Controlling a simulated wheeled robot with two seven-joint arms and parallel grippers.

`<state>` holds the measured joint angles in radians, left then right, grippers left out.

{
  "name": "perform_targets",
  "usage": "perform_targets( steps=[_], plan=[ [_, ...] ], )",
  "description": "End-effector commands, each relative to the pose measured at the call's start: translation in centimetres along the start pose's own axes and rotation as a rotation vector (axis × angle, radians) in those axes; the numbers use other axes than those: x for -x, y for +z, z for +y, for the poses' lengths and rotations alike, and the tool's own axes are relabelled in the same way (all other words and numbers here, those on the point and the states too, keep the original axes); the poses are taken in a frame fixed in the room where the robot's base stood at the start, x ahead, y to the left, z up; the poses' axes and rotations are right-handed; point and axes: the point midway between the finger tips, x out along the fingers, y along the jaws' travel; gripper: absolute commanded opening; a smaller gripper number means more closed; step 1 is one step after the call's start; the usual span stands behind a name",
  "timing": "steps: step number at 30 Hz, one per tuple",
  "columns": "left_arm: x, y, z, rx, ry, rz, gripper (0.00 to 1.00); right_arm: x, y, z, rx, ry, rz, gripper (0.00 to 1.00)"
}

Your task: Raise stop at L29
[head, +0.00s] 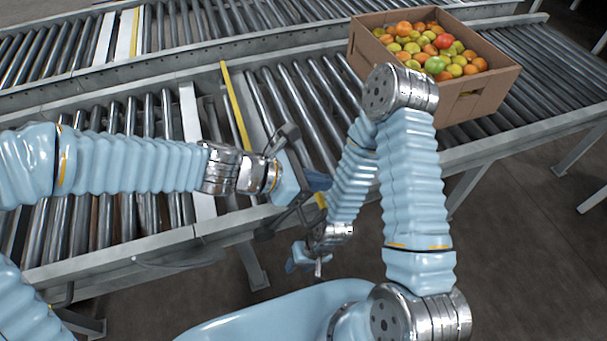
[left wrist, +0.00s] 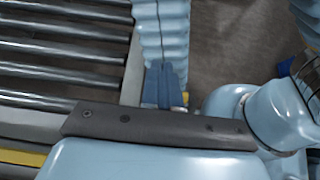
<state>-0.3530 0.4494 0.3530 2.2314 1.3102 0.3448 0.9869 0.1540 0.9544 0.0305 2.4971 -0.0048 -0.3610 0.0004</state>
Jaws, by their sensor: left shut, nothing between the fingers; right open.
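A yellow bar (head: 236,105) lies across the near roller conveyor beside a pale plate; I cannot tell whether it is the stop at L29, and no L29 label is readable. My left gripper (head: 318,182) is over the near edge of the conveyor, its blue fingers shut and empty. The fingers also show in the left wrist view (left wrist: 164,86), close together beside the conveyor's side rail (left wrist: 133,75). My right gripper (head: 312,262) hangs lower, in front of the conveyor over the floor. It is open and small in view. My left forearm and hand hide part of the conveyor.
A second roller conveyor (head: 200,25) runs behind. A white strip (head: 190,120) crosses the near rollers. Its side rail (head: 120,255) and legs stand close before me.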

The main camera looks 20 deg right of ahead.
Motion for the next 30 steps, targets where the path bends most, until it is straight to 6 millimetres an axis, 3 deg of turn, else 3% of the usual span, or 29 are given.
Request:
perform_targets(
  steps=[9,18,24,30],
  plan=[
    [6.0,0.3,0.1,0.000,0.006,0.000,0.00,1.9,0.0,-0.8,0.003,-0.002,-0.001,0.43],
    [11.8,0.0,0.1,-0.001,0.004,-0.001,0.00,1.4,0.0,-0.6,0.002,-0.002,-0.002,0.43],
    [13.4,0.0,0.0,-0.001,0.001,0.001,0.00,1.4,0.0,-0.6,0.002,-0.002,-0.002,0.43],
    [13.5,0.0,0.0,0.001,0.000,0.001,0.00,1.4,0.0,-0.6,0.002,-0.002,-0.002,0.43]
  ],
)
